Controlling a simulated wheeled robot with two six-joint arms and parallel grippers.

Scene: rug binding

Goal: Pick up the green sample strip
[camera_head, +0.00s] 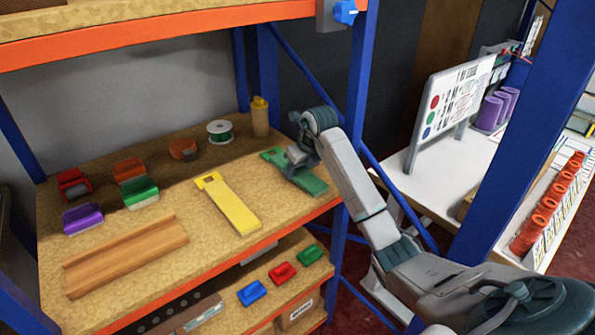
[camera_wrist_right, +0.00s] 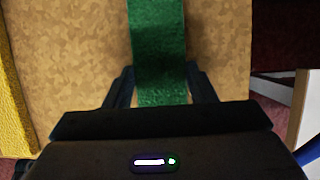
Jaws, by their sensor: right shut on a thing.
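The green sample strip (camera_head: 312,183) lies on the right side of the shelf board, to the right of the yellow strip. My right gripper (camera_head: 297,160) is over it, and the arm reaches in from the lower right. In the right wrist view the green strip (camera_wrist_right: 158,50) runs between the two fingers of my right gripper (camera_wrist_right: 160,88), which are shut on it. The gripper hides part of the strip in the head view. I cannot tell whether the strip is clear of the board. My left gripper is not in view.
A yellow strip (camera_head: 230,205) lies beside the green one. A wooden rail (camera_head: 125,255) is at the front left. Several coloured blocks, a spool (camera_head: 219,132) and a tan bottle (camera_head: 260,117) stand farther back. A blue post (camera_head: 357,110) rises close to my right arm.

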